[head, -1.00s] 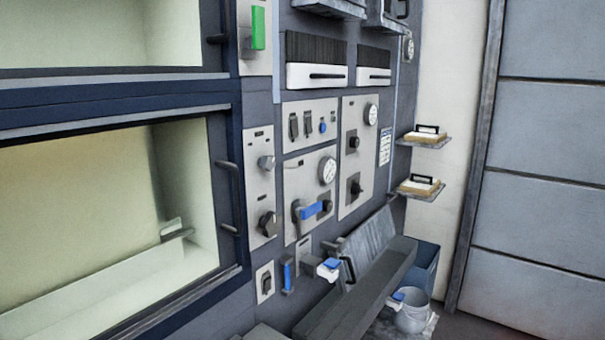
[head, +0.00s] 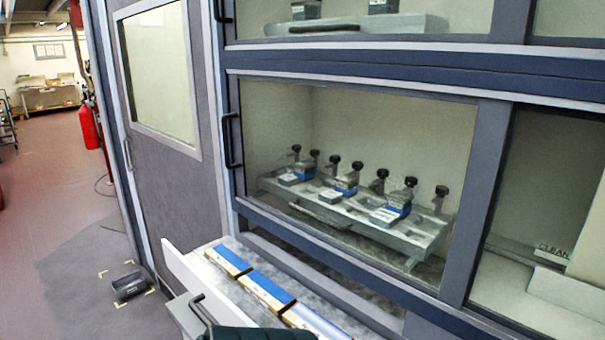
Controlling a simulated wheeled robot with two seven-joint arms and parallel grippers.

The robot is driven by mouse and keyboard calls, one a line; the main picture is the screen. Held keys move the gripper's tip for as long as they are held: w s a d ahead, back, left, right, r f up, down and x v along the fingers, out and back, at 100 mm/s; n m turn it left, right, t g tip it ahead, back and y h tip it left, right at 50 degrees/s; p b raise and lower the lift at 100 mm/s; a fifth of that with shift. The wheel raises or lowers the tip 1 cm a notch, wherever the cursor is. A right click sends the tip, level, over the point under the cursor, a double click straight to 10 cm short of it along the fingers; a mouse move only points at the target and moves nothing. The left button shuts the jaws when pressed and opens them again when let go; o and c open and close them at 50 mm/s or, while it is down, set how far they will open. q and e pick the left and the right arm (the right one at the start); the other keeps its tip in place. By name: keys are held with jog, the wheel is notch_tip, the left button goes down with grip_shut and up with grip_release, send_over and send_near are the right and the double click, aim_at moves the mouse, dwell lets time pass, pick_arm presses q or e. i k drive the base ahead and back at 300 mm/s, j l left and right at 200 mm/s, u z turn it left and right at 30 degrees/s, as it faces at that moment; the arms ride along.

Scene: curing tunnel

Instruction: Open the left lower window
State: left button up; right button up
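The left lower window (head: 285,120) is a clear pane in a dark frame, in the middle of the head view. It covers the left part of the lower opening, from its left edge to a wide upright bar (head: 478,195). A dark vertical handle (head: 232,140) sits at the window's left edge, with nothing on it. Behind the glass is a metal fixture plate (head: 335,218) with several black-knobbed clamps and blue blocks. Neither gripper shows in the head view, so their state is hidden.
Below the window a pulled-out drawer or tray with a white front (head: 183,282) holds several blue-and-tan boxes (head: 268,290). A grey door (head: 165,160) is left of the window. A small black bin (head: 130,285) lies on the floor. Open floor (head: 60,200) extends at far left.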

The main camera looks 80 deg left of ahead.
aim_at(493, 122)
jog(key=u, duration=2.3)
